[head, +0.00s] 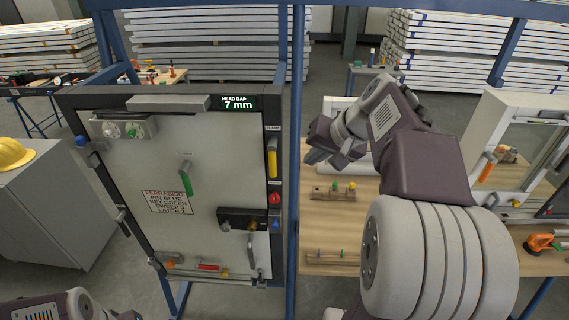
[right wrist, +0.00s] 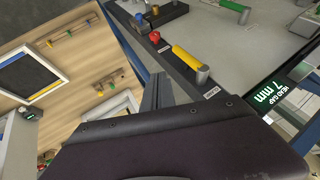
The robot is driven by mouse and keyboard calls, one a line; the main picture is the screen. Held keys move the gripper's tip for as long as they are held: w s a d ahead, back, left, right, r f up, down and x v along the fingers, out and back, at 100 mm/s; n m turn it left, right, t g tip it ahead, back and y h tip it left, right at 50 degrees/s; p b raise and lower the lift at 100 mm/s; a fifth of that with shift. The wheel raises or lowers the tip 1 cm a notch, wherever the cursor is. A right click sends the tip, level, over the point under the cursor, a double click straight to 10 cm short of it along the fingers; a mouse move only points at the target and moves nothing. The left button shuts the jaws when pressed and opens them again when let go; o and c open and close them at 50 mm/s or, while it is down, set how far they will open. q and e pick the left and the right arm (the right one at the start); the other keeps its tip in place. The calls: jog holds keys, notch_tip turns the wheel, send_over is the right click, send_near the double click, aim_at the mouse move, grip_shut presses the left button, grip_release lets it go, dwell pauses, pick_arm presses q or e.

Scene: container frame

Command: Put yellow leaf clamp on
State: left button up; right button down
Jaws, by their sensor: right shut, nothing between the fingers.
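The yellow leaf clamp (head: 272,162) is a yellow handle standing upright on the right edge of the dark frame around the grey door leaf (head: 215,150), under a small CLAMP label. In the right wrist view the yellow clamp (right wrist: 187,58) lies slantwise with a grey end piece. My right gripper (head: 314,150) is shut and empty, to the right of the clamp and the blue post, apart from the clamp. In the right wrist view its fingers (right wrist: 157,91) show beyond the dark wrist housing. My left arm shows only at the bottom left; its gripper is out of view.
A display (head: 235,103) on the frame's top reads HEAD GAP 7 mm. Red (head: 275,198) and blue (head: 275,224) knobs sit below the clamp. A blue post (head: 294,150) stands between frame and gripper. A wooden bench (head: 335,225) with small parts lies below the right arm.

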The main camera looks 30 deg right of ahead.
aim_at(273, 159)
pick_arm(q)
notch_tip(273, 159, up, 3)
jog(key=p, duration=0.2)
jog(key=shift+f+p, duration=0.15)
jog(key=shift+p, duration=0.2)
pick_arm(e)
jog(key=w+a+f, duration=0.3)
jog(key=w+f, duration=0.3)
jog(key=w, duration=0.1)
jog(key=shift+w+a, duration=0.2)
jog(key=shift+a, duration=0.15)
jog(key=shift+f, duration=0.1)
pick_arm(q)
jog(key=shift+f, duration=0.1)
